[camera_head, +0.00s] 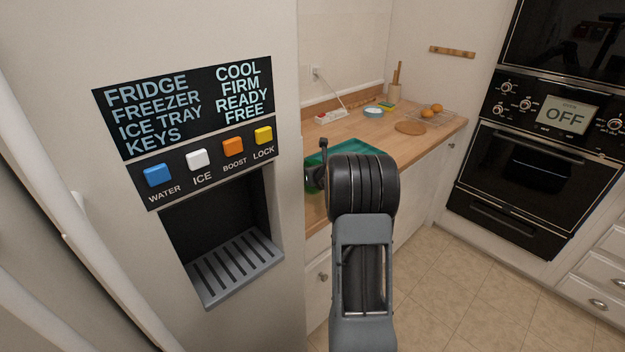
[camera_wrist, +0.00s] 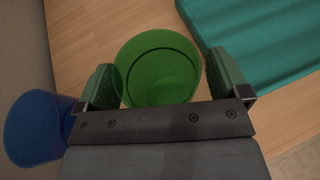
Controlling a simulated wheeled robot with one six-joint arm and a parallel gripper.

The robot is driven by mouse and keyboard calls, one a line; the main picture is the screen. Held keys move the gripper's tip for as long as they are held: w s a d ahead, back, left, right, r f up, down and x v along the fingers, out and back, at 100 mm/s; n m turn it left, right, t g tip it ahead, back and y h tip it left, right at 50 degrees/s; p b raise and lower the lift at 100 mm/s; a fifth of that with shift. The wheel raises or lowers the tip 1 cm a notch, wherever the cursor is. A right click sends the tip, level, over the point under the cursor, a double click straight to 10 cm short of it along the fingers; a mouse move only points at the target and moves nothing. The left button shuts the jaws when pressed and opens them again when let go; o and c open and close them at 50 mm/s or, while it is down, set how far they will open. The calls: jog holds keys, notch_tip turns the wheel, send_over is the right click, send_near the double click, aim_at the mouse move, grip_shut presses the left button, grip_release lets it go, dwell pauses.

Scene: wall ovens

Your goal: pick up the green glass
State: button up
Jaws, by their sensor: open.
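The green glass (camera_wrist: 158,68) stands on the wooden counter in the wrist view, seen from above through its round rim. My gripper (camera_wrist: 170,85) is open, with one finger on the left side of the glass and one on the right. The left finger looks close to the glass wall; I cannot tell whether either finger touches it. In the head view my gripper (camera_head: 318,170) is over the counter beside the fridge, mostly hidden by my wrist. The green glass is not clearly visible there.
A blue glass (camera_wrist: 35,128) stands just left of my left finger. A teal board (camera_wrist: 260,35) lies to the right, also in the head view (camera_head: 368,146). The fridge (camera_head: 230,40) side borders the counter on the left. A round wooden mat (camera_head: 410,128) lies farther back.

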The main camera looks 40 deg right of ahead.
jog(key=c, duration=1.1)
